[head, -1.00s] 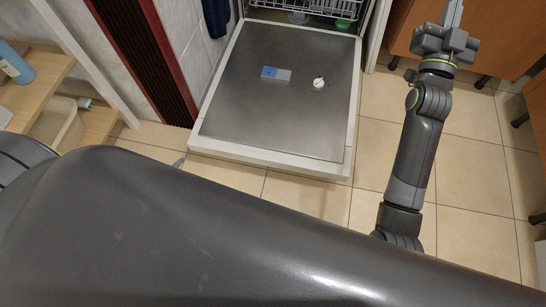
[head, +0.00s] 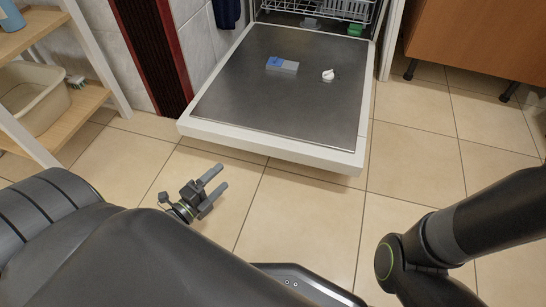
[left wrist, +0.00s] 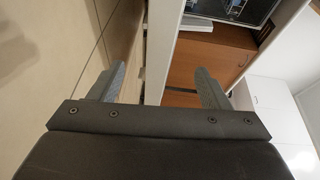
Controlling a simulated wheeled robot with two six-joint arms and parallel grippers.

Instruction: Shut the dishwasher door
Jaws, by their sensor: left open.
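The dishwasher door (head: 240,85) is folded down open in the head view, its inner steel face up and its white front edge toward me. A blue and grey dispenser lid and a white cap show on that face. My left gripper (head: 219,178) is low over the floor tiles, in front of the door's near left corner and apart from it. Its two fingers are spread with nothing between them; they also show in the left wrist view (left wrist: 160,90). My right arm comes in at the right, but its gripper is out of the frame.
The dishwasher's lower rack (head: 325,8) shows inside the opening. A wooden shelf (head: 95,103) with a beige basin (head: 28,95) stands at the left. A brown wooden cabinet (head: 480,45) stands at the right. The tiled floor (head: 420,150) right of the door is clear.

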